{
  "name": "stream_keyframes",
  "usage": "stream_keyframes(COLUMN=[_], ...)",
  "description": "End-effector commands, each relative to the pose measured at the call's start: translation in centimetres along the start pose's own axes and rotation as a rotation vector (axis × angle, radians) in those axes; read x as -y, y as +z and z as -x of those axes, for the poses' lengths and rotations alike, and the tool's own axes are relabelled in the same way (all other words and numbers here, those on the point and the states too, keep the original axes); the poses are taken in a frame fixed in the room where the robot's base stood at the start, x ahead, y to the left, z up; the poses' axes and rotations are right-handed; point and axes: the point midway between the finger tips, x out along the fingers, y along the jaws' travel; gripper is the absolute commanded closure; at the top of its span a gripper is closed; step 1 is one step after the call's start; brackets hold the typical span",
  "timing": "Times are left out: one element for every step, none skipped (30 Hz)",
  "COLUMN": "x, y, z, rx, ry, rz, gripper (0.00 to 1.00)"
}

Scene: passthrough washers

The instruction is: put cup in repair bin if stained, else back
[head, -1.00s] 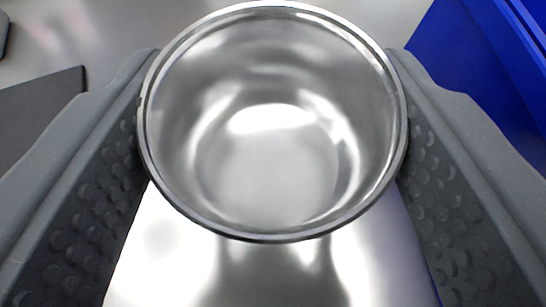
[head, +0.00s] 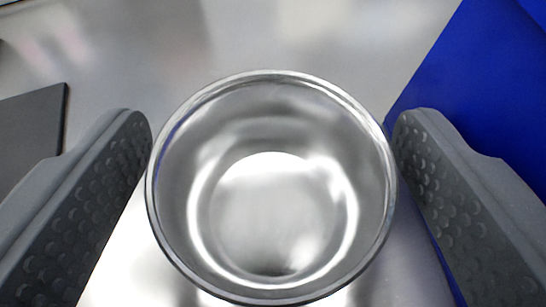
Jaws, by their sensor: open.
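A shiny metal cup (head: 275,215) stands between the fingers of my gripper (head: 272,130), its open mouth facing the camera. The inside looks clean bare metal with bright reflections; a small dark patch at the near side of its floor may be a reflection or a mark, I cannot tell. My gripper is open, with a narrow gap on each side between its dimpled grey pads and the cup rim. A blue bin-like thing (head: 478,75) is at the right, partly hidden by the right finger; I cannot tell if it is the repair bin.
A brushed metal surface (head: 290,35) lies under and beyond the cup, clear at the top middle. A dark grey flat panel or mat (head: 30,125) is at the left edge, partly behind the left finger.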

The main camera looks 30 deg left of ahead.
Motion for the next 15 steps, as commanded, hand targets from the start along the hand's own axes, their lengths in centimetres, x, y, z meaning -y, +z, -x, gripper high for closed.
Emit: stream_keyframes(x=[0.0,0.0,0.0,-0.1,0.0,0.0,0.0,0.0,0.0,0.0,0.0,0.0,0.0,0.0,0.0], y=[-0.1,-0.1,-0.1,-0.1,-0.1,-0.1,0.0,0.0,-0.1,-0.2,-0.2,-0.2,-0.2,-0.1,-0.1], z=[0.4,0.6,1.0,1.4,1.7,2.3,2.7,3.2,3.8,4.3,4.7,5.2,5.7,6.1,6.7], rx=[-0.001,-0.001,-0.001,-0.001,0.0,0.001,0.001,0.001,-0.001,-0.002,-0.002,-0.002,-0.002,-0.001,-0.001], ry=[0.0,0.0,0.0,0.0,0.0,0.0,-0.001,-0.001,-0.001,-0.001,0.0,0.0,0.0,0.0,-0.001], rz=[0.0,0.0,0.0,0.0,0.0,0.001,0.001,0.002,0.002,0.002,0.001,0.001,0.0,0.0,0.0], gripper=[0.24,0.24,0.24,0.24,0.24,0.24,0.24,0.24,0.24,0.24,0.24,0.24,0.24,0.24,0.24])
